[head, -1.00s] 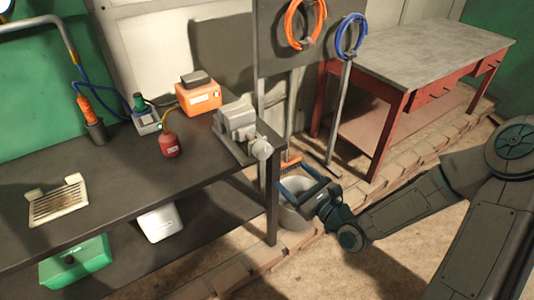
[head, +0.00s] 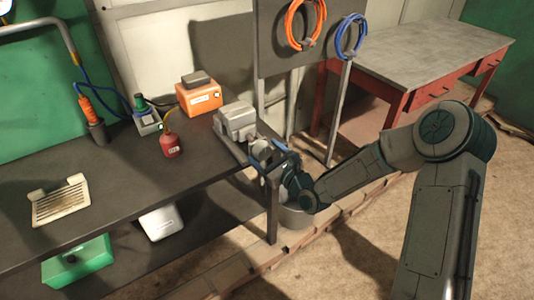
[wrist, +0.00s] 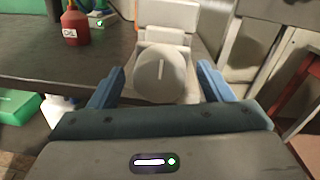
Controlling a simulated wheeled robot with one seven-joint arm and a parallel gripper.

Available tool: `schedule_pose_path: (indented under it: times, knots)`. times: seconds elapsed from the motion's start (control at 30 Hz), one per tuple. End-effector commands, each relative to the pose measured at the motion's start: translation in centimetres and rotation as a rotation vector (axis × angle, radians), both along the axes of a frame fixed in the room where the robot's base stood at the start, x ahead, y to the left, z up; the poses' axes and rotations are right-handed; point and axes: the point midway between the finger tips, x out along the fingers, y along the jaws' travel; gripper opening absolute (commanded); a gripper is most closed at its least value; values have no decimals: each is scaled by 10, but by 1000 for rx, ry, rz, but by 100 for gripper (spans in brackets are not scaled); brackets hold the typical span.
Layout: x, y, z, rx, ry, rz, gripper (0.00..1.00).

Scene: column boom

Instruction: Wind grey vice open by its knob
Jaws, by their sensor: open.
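The grey vice (head: 236,120) sits on the right end of the dark workbench, near its corner. Its round knob (wrist: 160,77) faces my wrist camera and carries a pale, nearly upright line. In the head view the knob is partly hidden by my gripper. My gripper (head: 266,158) is at the bench's right end, in front of the knob. In the wrist view its two blue fingers (wrist: 161,82) stand apart, one on each side of the knob, with gaps visible on both sides. Nothing is held.
A red oil can (head: 170,145) and an orange box (head: 198,98) stand left of the vice. A bucket (head: 294,216) is on the floor beneath my gripper. A red-framed table (head: 430,55) stands at the back right.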

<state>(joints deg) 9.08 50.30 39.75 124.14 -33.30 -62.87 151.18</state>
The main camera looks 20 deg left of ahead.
Motion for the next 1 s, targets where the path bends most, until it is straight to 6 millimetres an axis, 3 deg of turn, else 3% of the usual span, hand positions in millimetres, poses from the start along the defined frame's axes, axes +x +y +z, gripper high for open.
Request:
schedule_pose_path:
  times: [0.2,0.37,0.4,0.73,1.0]
  knots:
    - [0,0,0,0,0,0,73]
    - [0,0,0,0,0,1,31]
    - [0,0,0,-1,-1,1,28]
    - [0,0,-1,-24,-27,0,28]
    - [-1,1,-1,-125,-149,2,28]
